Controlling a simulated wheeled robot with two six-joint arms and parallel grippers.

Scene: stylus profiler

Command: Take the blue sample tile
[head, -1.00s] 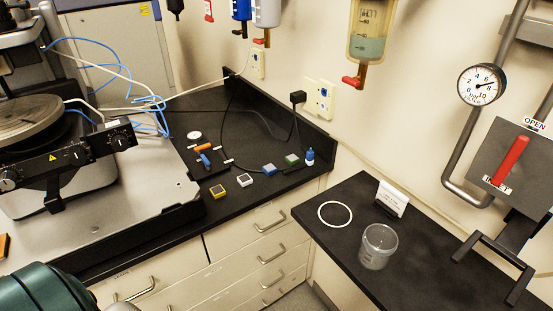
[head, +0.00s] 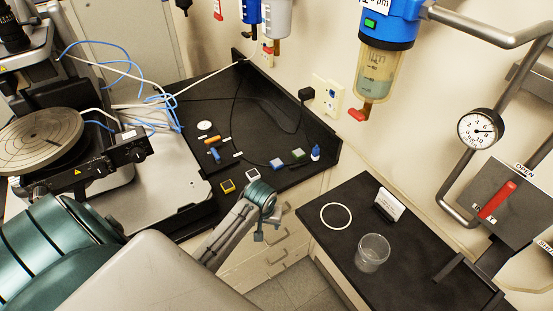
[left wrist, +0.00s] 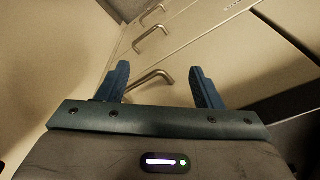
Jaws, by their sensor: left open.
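The blue sample tile (head: 278,163) lies flat on the black counter in the head view, just left of and nearer than the green tile (head: 298,154). My left gripper (head: 266,232) is in front of the counter's front edge, nearer to me than the tile and apart from it. In the left wrist view my left gripper (left wrist: 162,84) is open, with nothing between its two blue fingers. That view shows drawer fronts and handles beyond the fingers, and no tile. My right gripper is in no view.
A yellow tile (head: 227,186) and a white-topped tile (head: 253,174) lie near the counter edge. A blue-capped bottle (head: 315,153) stands right of the green tile. A dark cable (head: 237,130) crosses the counter. A clear jar (head: 372,253) stands on the right bench.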

